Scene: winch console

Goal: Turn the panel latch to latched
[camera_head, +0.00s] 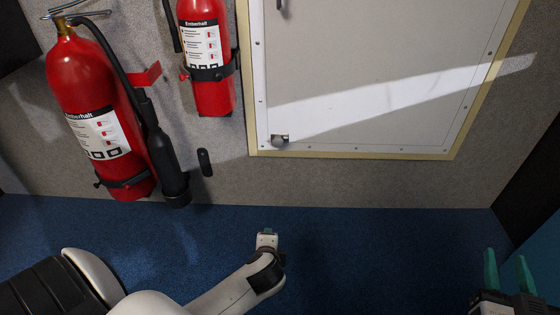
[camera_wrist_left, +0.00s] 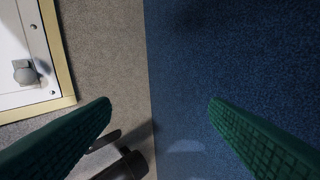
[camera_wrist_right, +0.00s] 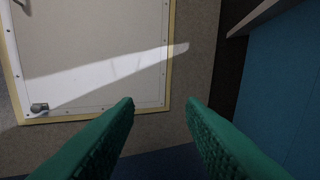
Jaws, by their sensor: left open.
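The panel latch (camera_head: 279,140) is a small grey knob on a plate at the lower left corner of the pale wall panel (camera_head: 370,110). It also shows at the left edge of the left wrist view (camera_wrist_left: 25,73) and at the lower left of the right wrist view (camera_wrist_right: 40,107). My left gripper (camera_head: 267,234) is below the latch in the head view, apart from it. Its green fingers (camera_wrist_left: 160,105) are spread with nothing between them. My right gripper (camera_head: 507,265) is at the lower right, well away from the latch. Its green fingers (camera_wrist_right: 160,102) are apart and empty.
Two red fire extinguishers, a larger one (camera_head: 88,90) and a smaller one (camera_head: 207,60), hang on the grey wall left of the panel. A black hose horn (camera_head: 172,165) hangs low beside the larger one. A blue cabinet (camera_wrist_right: 285,80) stands at the right. The blue floor is clear.

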